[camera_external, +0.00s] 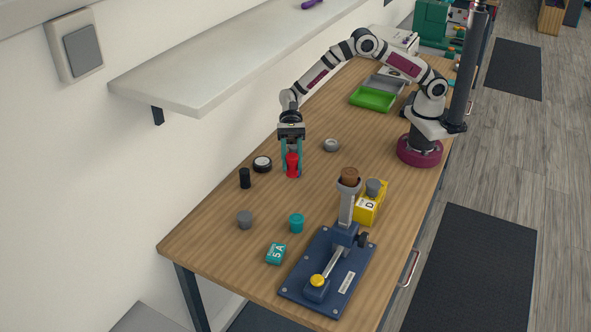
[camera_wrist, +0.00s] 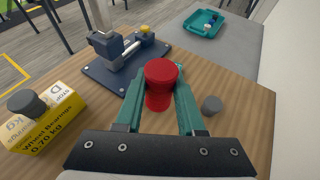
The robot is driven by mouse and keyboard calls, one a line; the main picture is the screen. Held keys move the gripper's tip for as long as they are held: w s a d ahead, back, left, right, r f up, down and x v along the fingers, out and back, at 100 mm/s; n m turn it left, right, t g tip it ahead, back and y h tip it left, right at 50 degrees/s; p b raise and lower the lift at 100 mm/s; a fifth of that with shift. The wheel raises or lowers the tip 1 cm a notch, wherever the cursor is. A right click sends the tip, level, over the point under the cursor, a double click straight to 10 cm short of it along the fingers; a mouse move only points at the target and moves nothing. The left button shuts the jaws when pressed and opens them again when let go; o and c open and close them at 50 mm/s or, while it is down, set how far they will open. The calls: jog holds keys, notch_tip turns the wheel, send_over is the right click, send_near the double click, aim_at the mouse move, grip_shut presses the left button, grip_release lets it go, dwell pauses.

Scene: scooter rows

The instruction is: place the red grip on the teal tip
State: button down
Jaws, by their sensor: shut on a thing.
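My gripper (camera_external: 291,168) has teal fingers shut on the red grip (camera_external: 293,160), a flared red cylinder held upright above or at the wooden table; I cannot tell the gap below it. In the wrist view the red grip (camera_wrist: 160,84) sits between the teal fingers (camera_wrist: 160,100). A short teal cylinder (camera_external: 296,224) stands on the table in front of my gripper; it is the likeliest teal tip, but I cannot be sure. It is not visible in the wrist view, perhaps hidden behind the red grip.
A navy fixture (camera_external: 343,265) with a brown-topped post and yellow knob stands at the front right. A yellow box (camera_external: 370,203) is behind it. A grey cylinder (camera_external: 245,220), black cylinder (camera_external: 245,178), black-and-white disc (camera_external: 262,164), grey ring (camera_external: 331,145) and teal block (camera_external: 276,253) stand nearby.

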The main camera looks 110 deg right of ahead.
jog(key=x, duration=0.3)
jog(key=f+x, duration=0.1)
jog(key=x, duration=0.2)
jog(key=s+x, duration=0.1)
jog(key=x, duration=0.2)
jog(key=shift+a+f, duration=0.1)
jog(key=shift+f, duration=0.25)
notch_tip(320, 180, down, 3)
jog(key=shift+a+f, duration=0.1)
jog(key=shift+f, duration=0.4)
jog(key=shift+f, duration=0.15)
